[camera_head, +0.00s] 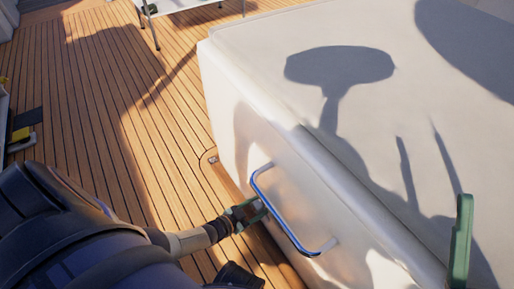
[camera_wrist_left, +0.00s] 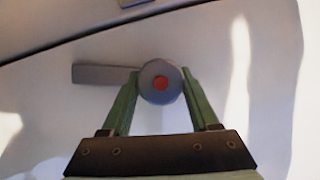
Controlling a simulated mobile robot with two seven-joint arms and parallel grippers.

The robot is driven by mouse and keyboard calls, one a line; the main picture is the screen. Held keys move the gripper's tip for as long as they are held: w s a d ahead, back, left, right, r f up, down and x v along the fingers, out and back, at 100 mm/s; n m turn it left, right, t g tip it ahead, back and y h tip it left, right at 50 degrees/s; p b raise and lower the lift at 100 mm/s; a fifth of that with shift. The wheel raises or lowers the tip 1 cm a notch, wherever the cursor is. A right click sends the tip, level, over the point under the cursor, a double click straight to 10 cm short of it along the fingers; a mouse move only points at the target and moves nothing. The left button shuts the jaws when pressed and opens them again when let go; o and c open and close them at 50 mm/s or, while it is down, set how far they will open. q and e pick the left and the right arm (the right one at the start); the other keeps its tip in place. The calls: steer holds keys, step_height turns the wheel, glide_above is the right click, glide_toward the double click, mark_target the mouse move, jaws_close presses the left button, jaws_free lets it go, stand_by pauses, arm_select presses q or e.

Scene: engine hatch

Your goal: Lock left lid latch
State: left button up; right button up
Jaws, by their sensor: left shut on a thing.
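The left lid latch (camera_wrist_left: 158,72) shows in the left wrist view as a round grey knob with a red centre and a flat grey bar pointing left. My left gripper (camera_head: 259,207) is at the side wall of the white hatch lid (camera_head: 300,125), by the blue-lit metal handle. In the left wrist view its green fingers (camera_wrist_left: 162,76) stand on both sides of the knob and are shut on it. In the head view the latch is hidden by the gripper and handle. One green finger of my right gripper (camera_head: 461,240) shows at the lower right, apart from the latch.
The metal handle rail (camera_head: 283,216) sticks out from the lid wall close to my left gripper. Wooden deck planks (camera_head: 105,95) lie open to the left. A white table (camera_head: 190,5) stands at the top. Shadows fall across the lid top.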

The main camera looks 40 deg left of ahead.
arm_select(q)
steer(key=shift+m+t+y+b, duration=0.45)
steer(key=shift+m+y, duration=0.15)
steer(key=shift+m, duration=0.4)
steer(key=shift+a, duration=0.1)
steer(key=o, duration=1.3)
steer(key=shift+o, duration=0.2)
steer(key=p+v, duration=0.5)
steer(key=v, duration=0.7)
steer(key=shift+s, duration=0.25)
steer(key=shift+r, duration=0.1)
